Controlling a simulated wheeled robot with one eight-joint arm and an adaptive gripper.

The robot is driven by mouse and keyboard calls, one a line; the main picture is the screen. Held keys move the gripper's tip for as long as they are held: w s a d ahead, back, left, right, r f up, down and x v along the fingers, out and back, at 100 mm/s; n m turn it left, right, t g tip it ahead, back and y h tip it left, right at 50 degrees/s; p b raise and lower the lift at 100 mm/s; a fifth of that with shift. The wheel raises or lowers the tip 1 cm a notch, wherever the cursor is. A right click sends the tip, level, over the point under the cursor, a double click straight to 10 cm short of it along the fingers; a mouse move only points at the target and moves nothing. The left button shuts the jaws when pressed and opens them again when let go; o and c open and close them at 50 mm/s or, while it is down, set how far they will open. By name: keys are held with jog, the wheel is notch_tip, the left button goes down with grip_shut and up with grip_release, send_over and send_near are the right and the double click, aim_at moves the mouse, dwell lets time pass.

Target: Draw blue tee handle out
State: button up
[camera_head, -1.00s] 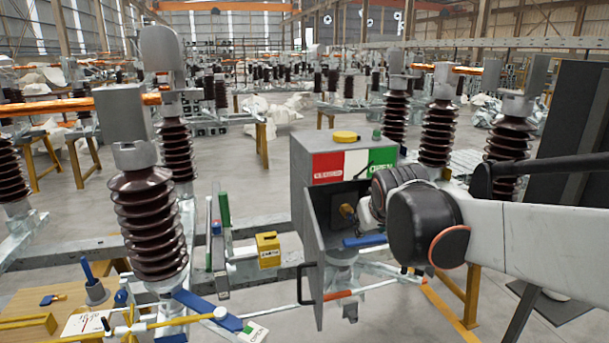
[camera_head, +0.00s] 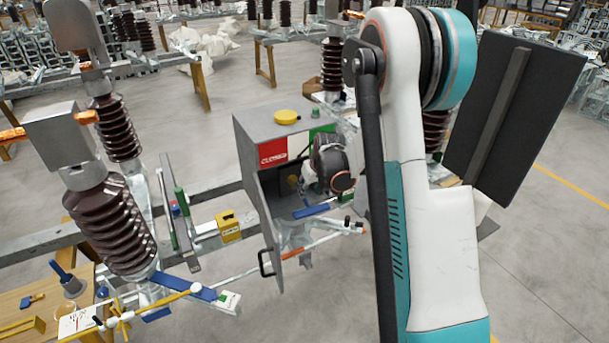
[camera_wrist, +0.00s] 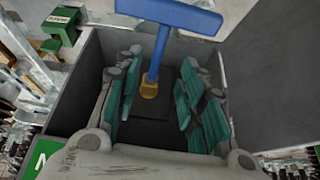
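The blue tee handle (camera_wrist: 170,14) is at the top of the wrist view, with its stem running down to a brass collar (camera_wrist: 149,87) inside the grey box. My gripper (camera_wrist: 163,75) is open, with teal-padded fingers on either side of the stem and collar. I see gaps on both sides and no contact. In the head view, a blue bar (camera_head: 315,209) that looks like the handle's crossbar shows low in the open front of the grey box (camera_head: 262,150). My wrist reaches into that opening and the fingers are mostly hidden there.
The box's walls surround my fingers closely. Its door (camera_head: 269,235), with a black pull, hangs open at the left. A yellow padlock-like block (camera_head: 229,226), brown insulators (camera_head: 112,228) and a wooden bench (camera_head: 25,325) are further left.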

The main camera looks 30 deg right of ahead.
aim_at(315, 211)
jog(key=b+x, duration=0.4)
jog(key=x, duration=0.4)
jog(key=shift+f, duration=0.2)
grip_shut()
jog(key=shift+s+d, duration=0.1)
jog(key=shift+s, duration=0.1)
dwell(1.1)
jog(key=shift+s+b, duration=1.2)
jog(key=shift+s, duration=2.2)
